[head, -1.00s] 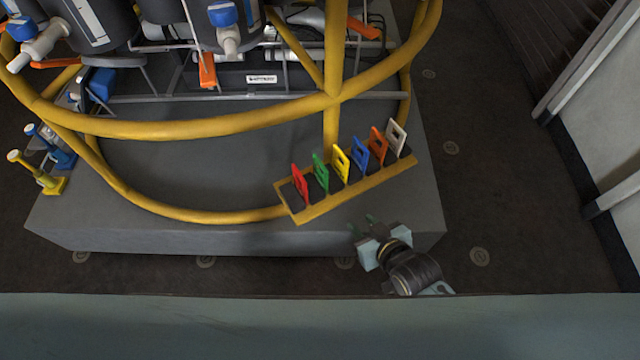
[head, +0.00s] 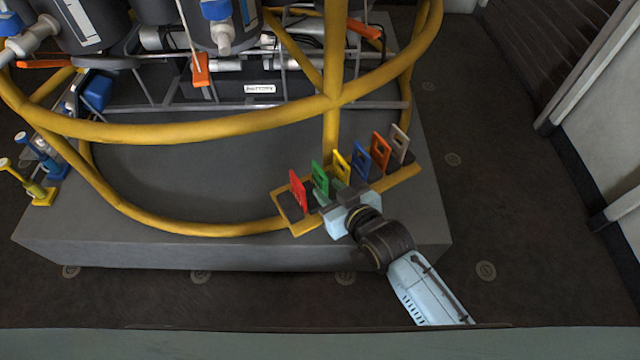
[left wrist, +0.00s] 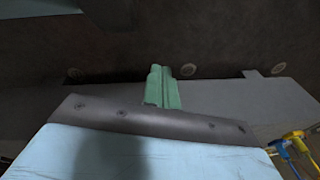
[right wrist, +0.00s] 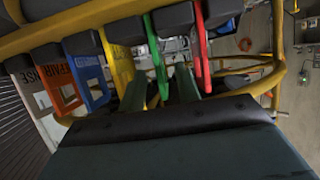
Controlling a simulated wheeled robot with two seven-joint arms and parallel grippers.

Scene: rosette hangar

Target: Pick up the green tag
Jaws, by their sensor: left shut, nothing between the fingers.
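The green tag (head: 320,178) stands upright in the tag rack (head: 307,227), between the red tag (head: 297,190) and the yellow tag (head: 342,164). My right gripper (head: 329,191) is at the rack's front, right at the green tag. In the right wrist view its two fingers (right wrist: 159,92) are apart, and the green tag (right wrist: 157,58) shows in the gap between them; I cannot tell whether they touch it. The yellow tag (right wrist: 117,60) and red tag (right wrist: 201,50) lie just outside the fingers. My left gripper (left wrist: 162,88) is shut and empty, seen only in the left wrist view.
The blue tag (head: 371,158), orange tag (head: 380,148) and white tag (head: 400,143) stand further right in the rack. A yellow tubular frame (head: 200,128) arches above the grey platform (head: 150,253). Blue and yellow fittings (head: 40,190) stand at the platform's left. The floor to the right is clear.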

